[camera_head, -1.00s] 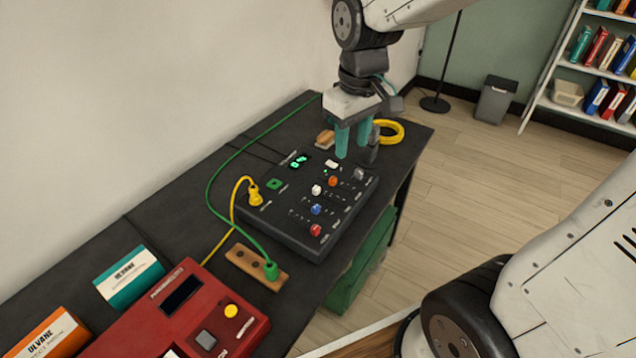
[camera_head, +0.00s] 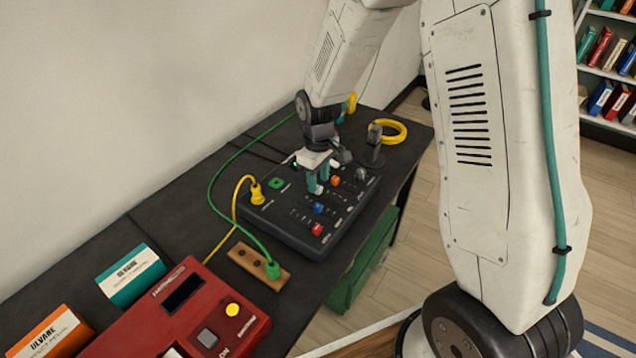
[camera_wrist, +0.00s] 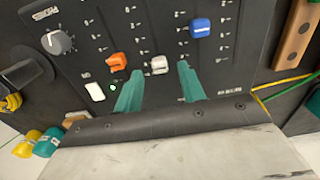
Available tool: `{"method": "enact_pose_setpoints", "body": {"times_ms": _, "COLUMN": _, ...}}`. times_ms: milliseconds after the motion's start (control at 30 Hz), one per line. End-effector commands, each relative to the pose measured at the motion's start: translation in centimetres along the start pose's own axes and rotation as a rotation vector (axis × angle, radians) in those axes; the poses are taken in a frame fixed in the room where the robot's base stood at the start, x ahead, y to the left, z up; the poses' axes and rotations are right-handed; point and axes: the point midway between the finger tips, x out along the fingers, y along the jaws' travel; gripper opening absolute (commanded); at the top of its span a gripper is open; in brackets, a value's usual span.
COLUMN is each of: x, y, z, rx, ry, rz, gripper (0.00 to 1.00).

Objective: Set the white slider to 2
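The black control panel (camera_head: 290,221) lies on the dark bench, with several coloured sliders in slots. The white slider (camera_wrist: 159,65) shows in the wrist view between the orange slider (camera_wrist: 117,61) and the blue slider (camera_wrist: 200,28). My gripper (camera_wrist: 160,76) is open, its two teal fingers pointing at the panel on either side of the white slider, with gaps to it. The scale marks are too small to read.
A red slider (camera_head: 317,229) and a grey knob (camera_wrist: 57,42) are also on the panel. A white button (camera_wrist: 95,91) sits beside a lit green lamp. Yellow and green cables run at the left. A red device (camera_head: 190,312) stands at the front.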

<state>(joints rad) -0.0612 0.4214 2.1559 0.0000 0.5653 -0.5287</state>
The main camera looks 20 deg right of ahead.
Motion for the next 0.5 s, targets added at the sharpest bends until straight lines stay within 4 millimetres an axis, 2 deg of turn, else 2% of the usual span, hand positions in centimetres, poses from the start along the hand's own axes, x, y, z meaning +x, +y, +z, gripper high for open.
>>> {"method": "enact_pose_setpoints", "body": {"times_ms": 100, "x": 1.4, "y": 0.0, "z": 0.0, "rx": 0.001, "ry": -0.002, "rz": -0.001, "gripper": 0.4}}
{"method": "enact_pose_setpoints", "body": {"times_ms": 200, "x": 1.9, "y": 0.0, "z": 0.0, "rx": 0.001, "ry": 0.0, "rz": 0.0, "gripper": 0.4}}
{"method": "enact_pose_setpoints", "body": {"times_ms": 467, "x": 2.1, "y": 0.1, "z": 0.0, "rx": 0.001, "ry": 0.001, "rz": 0.0, "gripper": 0.4}}
{"method": "enact_pose_setpoints", "body": {"times_ms": 500, "x": 2.1, "y": 0.1, "z": 0.0, "rx": 0.001, "ry": 0.001, "rz": 0.0, "gripper": 0.34}}
